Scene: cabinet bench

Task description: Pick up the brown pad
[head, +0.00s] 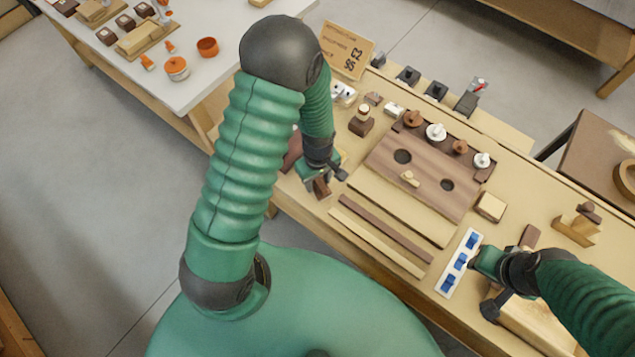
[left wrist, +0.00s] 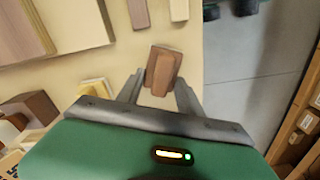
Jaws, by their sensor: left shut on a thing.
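The brown pad (left wrist: 163,72) is a small reddish-brown block with a raised, lighter middle part. In the left wrist view it sits between the two grey fingers of my left gripper (left wrist: 160,88), which is shut on it. In the head view my left gripper (head: 325,182) is at the bench's near left edge, with the brown pad (head: 321,188) showing below it, partly covered. I cannot tell whether the pad touches the bench. My right gripper (head: 488,283) is at the right, by a pale wooden block; its fingertips do not show clearly.
A brown board with holes (head: 423,172) and several knobs lies mid-bench. Long strips (head: 388,228) lie in front of it. A white card with blue squares (head: 459,263) is near my right gripper. A price sign (head: 346,50) stands at the back left. A white table (head: 190,75) is at upper left.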

